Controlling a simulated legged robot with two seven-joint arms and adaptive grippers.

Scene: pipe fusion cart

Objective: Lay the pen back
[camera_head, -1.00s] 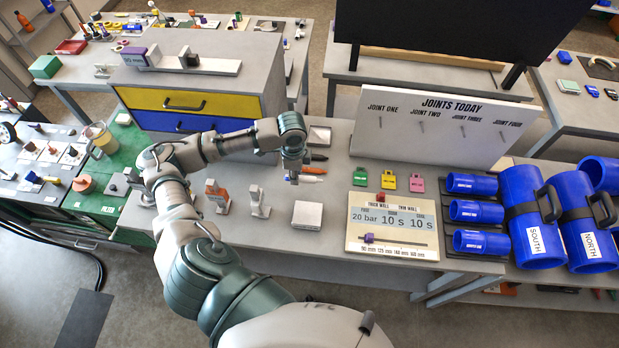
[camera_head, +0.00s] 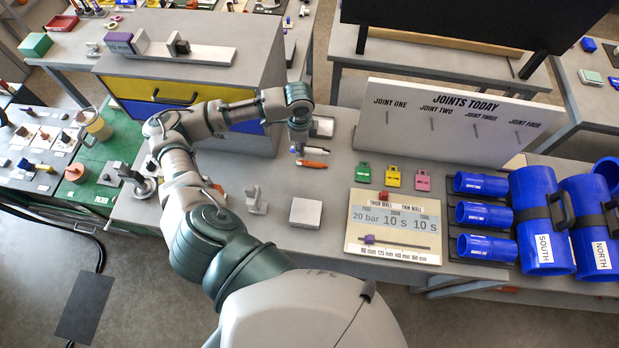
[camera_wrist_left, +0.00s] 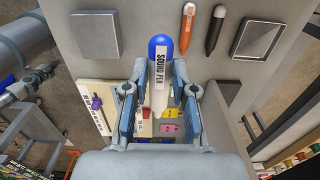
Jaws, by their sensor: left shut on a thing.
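My left gripper (camera_wrist_left: 158,100) is shut on a white pen (camera_wrist_left: 159,90) with a blue end. A dark-lettered label ending in "PEN" runs along its body. In the wrist view the blue end points away from my palm and the pen is between both fingers. In the head view my left gripper (camera_head: 297,150) hangs above the grey bench, near the back. An orange marker (camera_wrist_left: 187,28) and a black marker (camera_wrist_left: 214,30) lie side by side on the bench, just beyond the pen. My right gripper is not in view.
A square grey block (camera_head: 306,212) and a settings board (camera_head: 393,228) are in front. Green, yellow and pink tags (camera_head: 394,177) lie to the right. The joints board (camera_head: 448,122) stands behind them. A shallow tray (camera_head: 322,127) lies behind the markers. Drawers (camera_head: 190,75) stand at the back left.

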